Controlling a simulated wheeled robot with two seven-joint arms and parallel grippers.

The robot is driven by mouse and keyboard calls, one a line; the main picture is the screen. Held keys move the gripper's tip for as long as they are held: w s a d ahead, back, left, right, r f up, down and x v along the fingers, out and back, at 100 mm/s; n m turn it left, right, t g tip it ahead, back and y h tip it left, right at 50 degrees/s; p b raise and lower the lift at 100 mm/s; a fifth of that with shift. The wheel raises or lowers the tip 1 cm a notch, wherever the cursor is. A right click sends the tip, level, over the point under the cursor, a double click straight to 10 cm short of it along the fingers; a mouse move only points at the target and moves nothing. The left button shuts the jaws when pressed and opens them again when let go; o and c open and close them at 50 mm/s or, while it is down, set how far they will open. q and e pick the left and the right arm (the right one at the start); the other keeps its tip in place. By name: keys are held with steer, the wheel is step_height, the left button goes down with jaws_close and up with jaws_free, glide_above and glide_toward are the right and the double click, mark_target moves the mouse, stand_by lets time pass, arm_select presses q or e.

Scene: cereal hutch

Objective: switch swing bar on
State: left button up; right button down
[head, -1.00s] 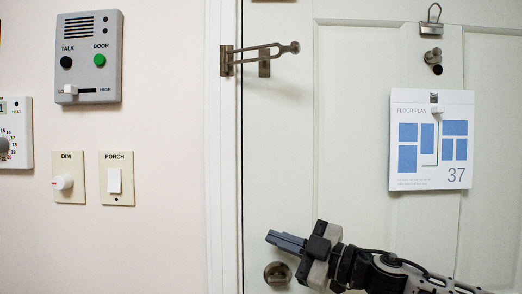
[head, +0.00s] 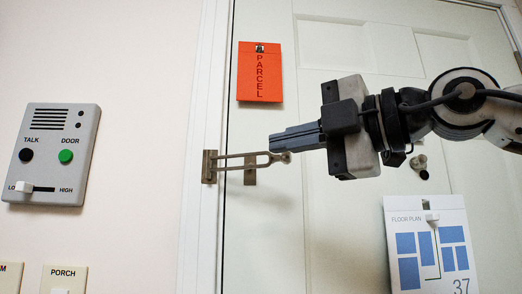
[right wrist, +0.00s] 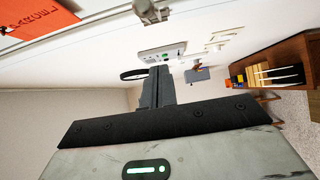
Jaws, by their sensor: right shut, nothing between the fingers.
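The swing bar (head: 240,161) is a metal loop with a rounded knob at its right end. It runs from a bracket (head: 210,167) on the door frame, over the door's edge, in front of a small metal plate (head: 250,171) on the door. My right gripper (head: 274,141) comes in from the right, shut and empty. Its fingertips point left, just above the bar's knobbed end; I cannot tell if they touch it. The closed fingers (right wrist: 157,88) also show in the right wrist view. My left gripper is not in view.
An orange PARCEL card (head: 260,72) hangs above the bar. A floor plan sheet (head: 430,243) hangs on the door at lower right. A grey intercom panel (head: 53,153) is on the wall at left.

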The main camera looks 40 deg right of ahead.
mark_target(263, 156)
steer(key=w+p, duration=0.1)
steer(key=w, duration=0.1)
steer(key=w+p, duration=0.1)
steer(key=w, duration=0.2)
steer(key=w+p, duration=0.1)
steer(key=w, duration=0.1)
steer(key=shift+w+d+r, duration=0.1)
steer(key=shift+w+d, duration=0.1)
steer(key=shift+d, duration=0.2)
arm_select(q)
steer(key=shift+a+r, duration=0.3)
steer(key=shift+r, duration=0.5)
arm_select(e)
steer(key=shift+w+d, duration=0.25)
steer(key=shift+d, duration=0.1)
